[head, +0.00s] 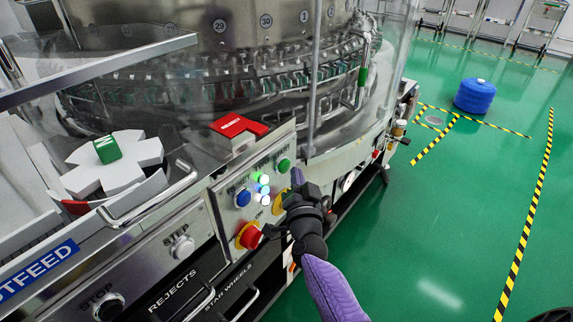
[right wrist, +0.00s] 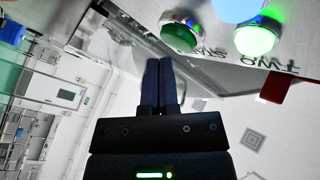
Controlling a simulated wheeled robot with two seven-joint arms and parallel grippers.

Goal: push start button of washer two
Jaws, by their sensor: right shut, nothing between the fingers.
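The washer's control panel (head: 233,212) carries a green push button (head: 284,165) at its upper right, which is the likely start button; its label is too small to read. My right gripper (head: 297,176) is shut and empty, with its purple fingertips just right of the green button in the head view. In the right wrist view the shut fingertips (right wrist: 159,62) are just below the green button (right wrist: 180,33). They appear apart from it, though I cannot tell the depth gap. No washer number is legible. My left gripper is out of view.
A blue button (head: 243,197), lit indicators (head: 264,189) and a red emergency stop (head: 250,237) share the panel. A red block (head: 238,128) sits above it. A blue drum (head: 475,96) stands on the open green floor to the right.

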